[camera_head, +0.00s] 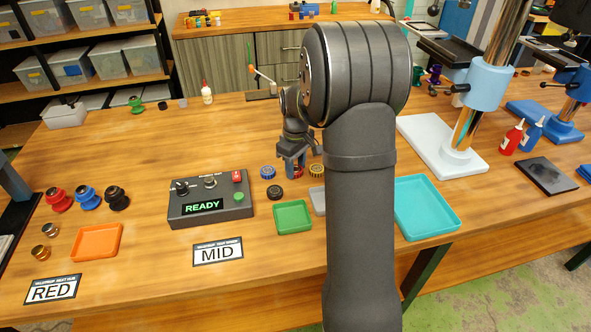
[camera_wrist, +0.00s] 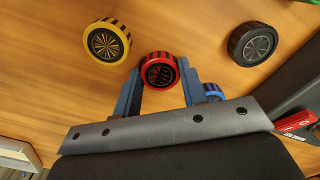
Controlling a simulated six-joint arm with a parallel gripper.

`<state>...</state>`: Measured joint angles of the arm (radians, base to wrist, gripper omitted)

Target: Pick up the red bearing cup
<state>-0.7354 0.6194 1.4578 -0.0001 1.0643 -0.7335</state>
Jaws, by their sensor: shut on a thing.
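The red bearing cup (camera_wrist: 160,70) has a dark ribbed face and sits between the two fingers in the wrist view. My gripper (camera_wrist: 160,82) is shut on it, one finger on each side. In the head view my gripper (camera_head: 297,160) points down at the table beyond the control box, and only a little of the red cup (camera_head: 298,173) shows below it. I cannot tell whether the cup touches the table.
A yellow cup (camera_wrist: 107,41), a black cup (camera_wrist: 252,45) and a partly hidden blue cup (camera_wrist: 213,91) lie close around. The control box (camera_head: 210,199) reads READY. A green tray (camera_head: 293,230), orange tray (camera_head: 97,256) and turquoise tray (camera_head: 427,236) are on the table.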

